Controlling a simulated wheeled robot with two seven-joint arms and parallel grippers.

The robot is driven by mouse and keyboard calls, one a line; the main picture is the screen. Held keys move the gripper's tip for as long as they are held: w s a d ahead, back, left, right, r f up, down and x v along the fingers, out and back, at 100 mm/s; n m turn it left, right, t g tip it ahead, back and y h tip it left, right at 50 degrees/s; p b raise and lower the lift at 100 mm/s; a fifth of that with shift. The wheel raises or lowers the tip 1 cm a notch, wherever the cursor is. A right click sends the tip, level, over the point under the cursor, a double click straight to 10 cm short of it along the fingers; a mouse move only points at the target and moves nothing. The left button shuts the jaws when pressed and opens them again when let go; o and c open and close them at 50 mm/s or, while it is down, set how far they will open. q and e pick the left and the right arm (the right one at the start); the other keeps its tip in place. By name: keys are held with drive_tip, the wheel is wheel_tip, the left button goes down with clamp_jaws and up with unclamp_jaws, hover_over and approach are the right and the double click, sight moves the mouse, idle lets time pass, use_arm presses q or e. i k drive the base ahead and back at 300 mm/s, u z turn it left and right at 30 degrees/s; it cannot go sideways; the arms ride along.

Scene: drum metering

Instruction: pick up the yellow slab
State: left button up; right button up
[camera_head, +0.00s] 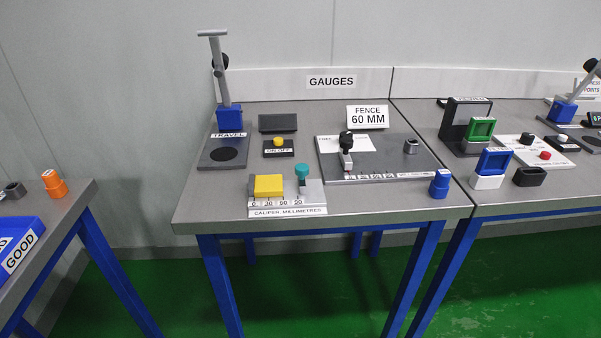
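The yellow slab (268,185) lies on the left part of the caliper (315,199), near the front edge of the gauges table. The caliper is a grey block with a millimetre scale along its front. A teal-topped knob (302,172) on a grey post stands to the right of the slab, apart from it. Neither of my grippers shows in the head view.
The gauges table (200,198) also holds a travel gauge with a blue block (229,117), an on/off button (278,143), a fence plate (380,163) and a blue cylinder (440,184). Another table adjoins on the right. Bare tabletop lies right of the caliper.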

sight(265, 185)
drive_tip(key=u, duration=0.05)
drive_tip(key=k, duration=0.5)
drive_tip(key=z, duration=1.1)
drive_tip(key=i, duration=0.95)
drive_tip(key=u, duration=2.7)
